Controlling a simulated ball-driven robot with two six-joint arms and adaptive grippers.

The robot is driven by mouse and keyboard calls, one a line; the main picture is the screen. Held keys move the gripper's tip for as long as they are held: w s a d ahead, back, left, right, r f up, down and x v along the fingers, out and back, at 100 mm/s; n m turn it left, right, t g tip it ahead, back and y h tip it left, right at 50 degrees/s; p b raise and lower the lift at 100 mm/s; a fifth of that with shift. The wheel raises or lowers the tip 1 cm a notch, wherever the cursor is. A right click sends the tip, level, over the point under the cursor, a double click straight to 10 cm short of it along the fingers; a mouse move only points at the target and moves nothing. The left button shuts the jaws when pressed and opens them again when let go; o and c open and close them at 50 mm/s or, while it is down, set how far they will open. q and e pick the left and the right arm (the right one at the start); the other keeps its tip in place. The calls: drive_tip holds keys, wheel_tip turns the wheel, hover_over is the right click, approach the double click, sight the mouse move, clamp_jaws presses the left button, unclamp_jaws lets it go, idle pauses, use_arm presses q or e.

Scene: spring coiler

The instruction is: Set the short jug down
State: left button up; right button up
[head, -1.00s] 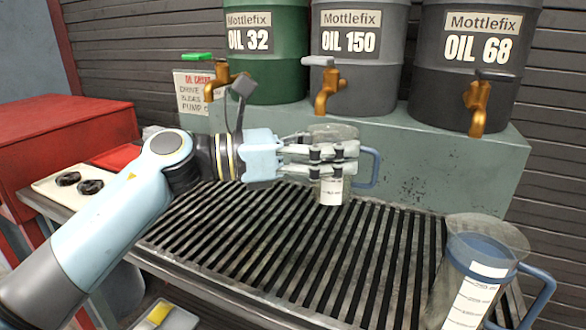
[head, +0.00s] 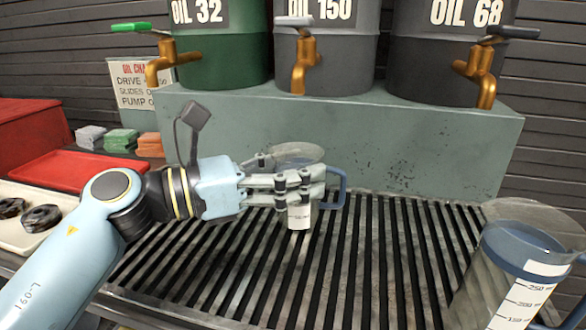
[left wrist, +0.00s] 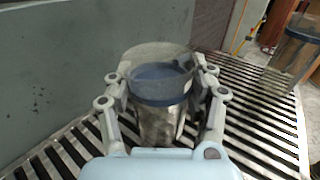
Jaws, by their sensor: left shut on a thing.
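The short jug (head: 299,216) is clear, with a blue band, a blue handle and a white label. My left gripper (head: 305,188) is shut around its body from the left, and its fingers hide the jug's middle. The jug is upright over the slatted grate (head: 240,265), near the green-grey ledge. In the left wrist view the jug (left wrist: 160,85) stands between the two fingers (left wrist: 160,98), with the grate below it. I cannot tell whether its base touches the grate. My right gripper is not in view.
A tall measuring jug (head: 515,270) with a blue band stands at the right front of the grate. Brass taps (head: 303,65) of the oil drums overhang the ledge (head: 400,140) behind. A red tray (head: 70,172) lies at left. The middle of the grate is clear.

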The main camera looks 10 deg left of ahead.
use_arm(q)
drive_tip(key=o, duration=1.3)
drive_tip(key=shift+a+f, duration=0.1)
drive_tip(key=shift+c, duration=0.2)
drive_tip(key=shift+o, duration=0.6)
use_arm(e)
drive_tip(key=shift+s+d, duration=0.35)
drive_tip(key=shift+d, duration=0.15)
use_arm(q)
drive_tip(key=shift+a, duration=0.1)
drive_tip(key=v, duration=1)
drive_tip(key=shift+s+a+b, duration=0.1)
drive_tip(key=shift+s+b, duration=0.05)
drive_tip(key=shift+b, duration=0.15)
drive_tip(key=shift+s+a, duration=0.4)
drive_tip(key=shift+a, duration=0.2)
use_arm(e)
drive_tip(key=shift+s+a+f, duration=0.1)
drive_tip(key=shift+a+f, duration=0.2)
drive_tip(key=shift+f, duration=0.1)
